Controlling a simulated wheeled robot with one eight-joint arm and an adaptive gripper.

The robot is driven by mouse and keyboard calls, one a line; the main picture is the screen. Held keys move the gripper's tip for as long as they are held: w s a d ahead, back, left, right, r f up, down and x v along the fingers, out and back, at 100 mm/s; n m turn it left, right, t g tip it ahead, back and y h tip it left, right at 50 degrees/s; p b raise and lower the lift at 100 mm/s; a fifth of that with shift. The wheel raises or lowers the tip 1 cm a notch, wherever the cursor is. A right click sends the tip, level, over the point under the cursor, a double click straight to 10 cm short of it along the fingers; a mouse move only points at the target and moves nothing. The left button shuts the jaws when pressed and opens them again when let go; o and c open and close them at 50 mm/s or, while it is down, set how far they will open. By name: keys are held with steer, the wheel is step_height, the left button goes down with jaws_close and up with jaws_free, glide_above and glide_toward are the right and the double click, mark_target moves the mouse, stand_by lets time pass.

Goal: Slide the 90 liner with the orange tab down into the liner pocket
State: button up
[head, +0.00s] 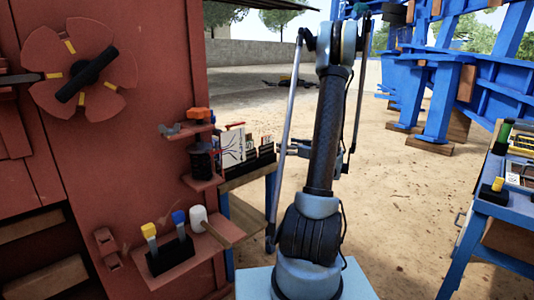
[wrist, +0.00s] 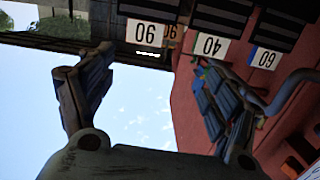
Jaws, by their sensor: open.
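Beyond the fingertips is a row of dark ribbed plates with white number cards. One large card reads 90 (wrist: 145,33). A smaller card with an orange patch (wrist: 170,36) is partly behind it. Cards reading 40 (wrist: 210,45) and 60 (wrist: 264,58) are to the right. Nothing is between the fingers. In the head view, the dark rack (head: 262,158) is partly behind my arm. I cannot make out the liner pocket.
The red machine wall (head: 140,150) stands left, with a tool shelf (head: 195,258) holding yellow, blue and white-topped items. An orange knob (head: 198,114) is above a small ledge. A blue table (head: 500,205) stands at the right. Bare ground is open between.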

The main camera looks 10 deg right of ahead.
steer(key=w+d+t, duration=0.1)
steer(key=d, duration=0.1)
glide_toward(268, 137)
steer(key=x, duration=0.5)
steer(key=shift+s+a+f, duration=0.1)
steer(key=shift+a+f, duration=0.05)
steer(key=shift+a, duration=0.1)
steer(key=shift+x, duration=3)
steer(key=shift+d, duration=0.2)
steer(key=shift+c, duration=0.3)
jaws_close()
steer(key=shift+r, duration=0.25)
